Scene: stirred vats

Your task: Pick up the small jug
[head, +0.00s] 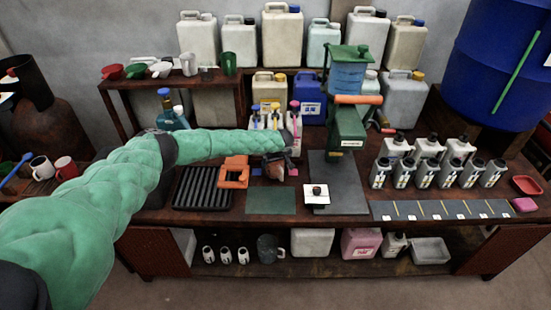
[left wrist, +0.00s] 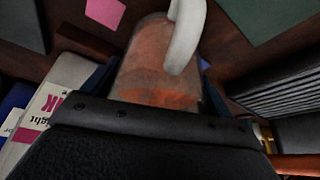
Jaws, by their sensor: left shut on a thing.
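The small jug (left wrist: 155,65) is a translucent vessel with an orange-brown tint and a pale curved handle, seen close up in the left wrist view. In the head view it shows as a small brownish shape (head: 273,171) under the end of my green-sleeved left arm. My left gripper (head: 279,161) is shut on it, with dark fingers at both sides of its body in the left wrist view. The gripper hides part of the jug. I cannot tell whether its base touches the bench. My right gripper is in neither view.
An orange block-like item (head: 233,171) and a black ribbed rack (head: 203,188) lie left of the jug. A green mat (head: 270,201) lies in front. Pump bottles (head: 274,118) stand behind. A green-and-blue vat stand (head: 347,120) rises at right. A small white scale-like plate (head: 316,200) sits front right.

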